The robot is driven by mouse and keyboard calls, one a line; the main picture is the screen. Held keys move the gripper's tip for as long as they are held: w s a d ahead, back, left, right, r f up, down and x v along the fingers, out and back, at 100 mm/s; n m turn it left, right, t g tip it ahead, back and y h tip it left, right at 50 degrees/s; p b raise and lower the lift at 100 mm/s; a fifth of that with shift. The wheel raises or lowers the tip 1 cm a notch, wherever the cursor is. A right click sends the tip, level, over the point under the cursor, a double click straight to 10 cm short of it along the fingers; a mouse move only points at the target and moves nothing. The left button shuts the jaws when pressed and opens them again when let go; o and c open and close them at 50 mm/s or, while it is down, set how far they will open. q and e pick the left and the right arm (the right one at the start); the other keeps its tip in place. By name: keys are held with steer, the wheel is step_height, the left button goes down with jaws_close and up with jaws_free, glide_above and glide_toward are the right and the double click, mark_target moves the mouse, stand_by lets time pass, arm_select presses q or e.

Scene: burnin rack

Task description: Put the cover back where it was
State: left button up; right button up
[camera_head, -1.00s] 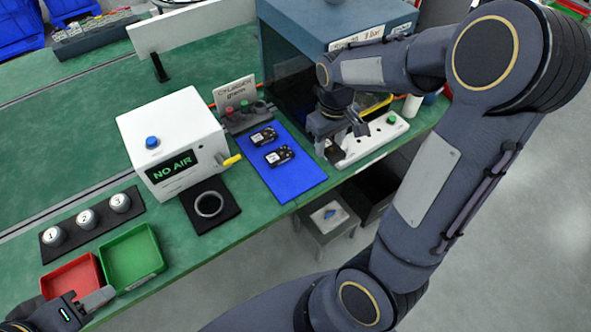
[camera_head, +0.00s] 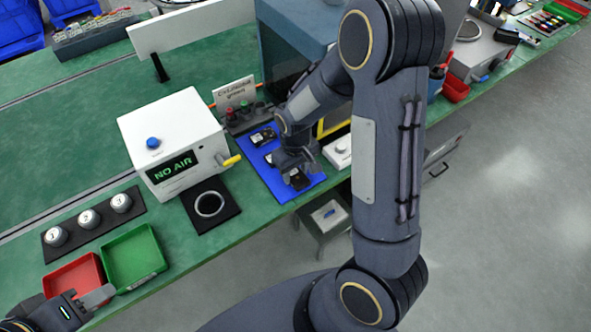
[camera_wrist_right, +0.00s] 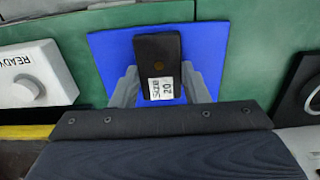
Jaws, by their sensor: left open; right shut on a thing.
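My right gripper (camera_head: 292,172) is over the front part of the blue mat (camera_head: 312,190). In the right wrist view it is shut on a black block (camera_wrist_right: 158,55) with a white label reading "SIZE 20". The block lies between the two fingers with the blue mat behind it; I cannot tell whether it touches the mat. No other thing in view stands out as the cover, and I cannot confirm that this block is it. Another black piece (camera_head: 262,136) lies at the back of the mat. My left gripper (camera_head: 72,297) is open and empty by the red tray.
The white box with a "NO AIR" display (camera_head: 172,150) and a black pad with a ring (camera_head: 210,204) stand left of the mat. The white "READY" unit (camera_wrist_right: 32,75) is close beside it. Red (camera_head: 74,277) and green (camera_head: 134,258) trays are at the front left.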

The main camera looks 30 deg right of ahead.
mark_target(295, 175)
steer(key=shift+f, duration=0.15)
steer(key=o, duration=1)
steer(key=shift+c, duration=0.2)
step_height(295, 175, up, 11)
steer(key=s+a+r+m+t+y, duration=0.1)
steer(key=s+r, duration=0.3)
steer(key=s, duration=0.4)
steer(key=s+a+r+m+t+y, duration=0.1)
steer(key=s+a+r+t+y, duration=0.1)
steer(key=s, duration=0.7)
step_height(295, 175, up, 3)
steer(key=a+t, duration=0.1)
steer(key=t, duration=0.1)
steer(key=shift+s+t+y, duration=0.15)
steer(key=shift+t+y, duration=0.15)
steer(key=shift+y, duration=0.1)
